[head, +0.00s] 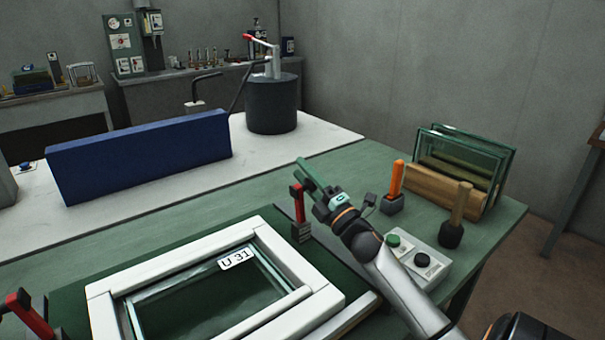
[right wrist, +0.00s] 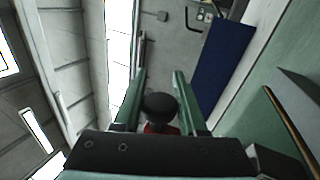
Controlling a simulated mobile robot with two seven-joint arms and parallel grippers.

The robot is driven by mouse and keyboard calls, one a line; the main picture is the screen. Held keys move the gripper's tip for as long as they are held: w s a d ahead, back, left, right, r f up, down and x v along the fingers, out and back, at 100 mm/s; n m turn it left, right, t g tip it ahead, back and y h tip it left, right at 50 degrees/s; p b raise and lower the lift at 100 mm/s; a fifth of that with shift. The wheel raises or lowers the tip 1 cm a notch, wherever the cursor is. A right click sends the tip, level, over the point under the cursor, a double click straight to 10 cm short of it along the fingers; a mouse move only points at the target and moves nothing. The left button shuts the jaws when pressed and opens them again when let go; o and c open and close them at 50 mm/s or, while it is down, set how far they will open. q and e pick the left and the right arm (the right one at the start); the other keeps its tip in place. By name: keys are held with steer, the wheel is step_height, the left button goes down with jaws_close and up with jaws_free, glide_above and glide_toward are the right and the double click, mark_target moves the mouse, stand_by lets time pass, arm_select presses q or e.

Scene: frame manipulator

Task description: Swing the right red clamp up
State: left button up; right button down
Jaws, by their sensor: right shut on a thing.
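The right red clamp (head: 298,205) stands upright on its dark base at the right side of the white frame (head: 318,307). My right gripper (head: 307,173) is at the top of this clamp, with its green fingers on either side of the handle. In the right wrist view, the clamp's black knob (right wrist: 160,107) sits between the two fingers, with a bit of red below it. The gripper is shut on the clamp handle. A left red clamp (head: 30,313) shows at the lower left edge, tilted. My left gripper is not in view.
Beside my right arm are a button box (head: 432,263), an orange-handled tool (head: 396,180), a wooden-handled tool (head: 460,205) and a wooden rack (head: 440,188) of glass panes. A blue block (head: 140,155) and dark cylinder (head: 272,105) stand behind.

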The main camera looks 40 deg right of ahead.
stand_by(0.3)
steer(key=shift+c, duration=2.3)
jaws_free()
steer(key=b+v, duration=0.1)
steer(key=v, duration=1.1)
steer(key=shift+s+b, duration=0.25)
steer(key=shift+b, duration=0.1)
steer(key=shift+f, duration=0.1)
